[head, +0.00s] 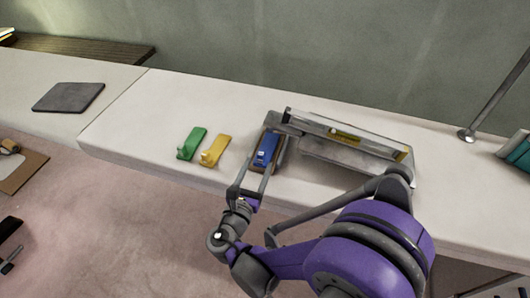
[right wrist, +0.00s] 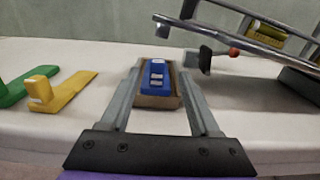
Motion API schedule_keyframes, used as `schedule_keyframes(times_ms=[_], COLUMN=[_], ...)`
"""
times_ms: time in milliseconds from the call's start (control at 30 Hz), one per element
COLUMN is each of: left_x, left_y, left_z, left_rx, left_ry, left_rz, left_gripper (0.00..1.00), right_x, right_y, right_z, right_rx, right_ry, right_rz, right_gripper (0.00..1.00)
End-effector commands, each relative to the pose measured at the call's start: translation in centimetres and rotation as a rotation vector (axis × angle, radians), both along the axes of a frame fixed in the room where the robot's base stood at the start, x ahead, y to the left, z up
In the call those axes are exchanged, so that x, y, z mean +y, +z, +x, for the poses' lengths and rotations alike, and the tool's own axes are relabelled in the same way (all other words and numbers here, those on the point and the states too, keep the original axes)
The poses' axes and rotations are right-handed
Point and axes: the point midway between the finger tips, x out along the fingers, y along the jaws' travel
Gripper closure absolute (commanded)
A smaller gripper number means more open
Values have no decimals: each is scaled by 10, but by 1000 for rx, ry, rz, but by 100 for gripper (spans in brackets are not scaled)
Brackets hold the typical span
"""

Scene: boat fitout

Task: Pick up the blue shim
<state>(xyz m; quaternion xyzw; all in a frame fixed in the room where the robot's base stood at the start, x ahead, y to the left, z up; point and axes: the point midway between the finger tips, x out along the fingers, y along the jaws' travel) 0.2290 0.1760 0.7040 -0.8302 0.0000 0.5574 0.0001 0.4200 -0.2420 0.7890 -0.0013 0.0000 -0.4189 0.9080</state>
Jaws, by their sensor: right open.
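The blue shim (head: 264,150) lies in a small brown tray (head: 281,157) on the white bench, in the middle of the head view. In the right wrist view the blue shim (right wrist: 157,77) sits in the brown tray (right wrist: 157,101), straight ahead between my fingers. My right gripper (head: 254,174) is open, with its fingers reaching toward the shim from the front edge of the bench. In the right wrist view the right gripper (right wrist: 158,92) has one finger on each side of the tray, and nothing is held. My left gripper is not in view.
A yellow shim (head: 215,151) and a green shim (head: 191,144) lie left of the tray. A grey fixture with a spirit level (head: 345,134) stands close on the right. A dark pad (head: 68,97) lies far left. The bench between pad and green shim is clear.

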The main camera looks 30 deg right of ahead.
Motion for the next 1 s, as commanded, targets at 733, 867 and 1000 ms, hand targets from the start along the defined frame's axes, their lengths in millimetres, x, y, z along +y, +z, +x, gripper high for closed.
schedule_keyframes(times_ms=[733, 867, 1000], left_x=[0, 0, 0], left_y=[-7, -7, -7], left_z=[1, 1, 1], left_rx=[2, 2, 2], left_ry=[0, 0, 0], left_rz=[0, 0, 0], left_gripper=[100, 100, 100], right_x=[-40, -40, -40], right_y=[4, 4, 3], right_z=[39, 39, 39], right_rx=[-1, -1, -1], right_ry=[0, 0, 0], right_rz=[2, 2, 2], right_gripper=[39, 63, 88])
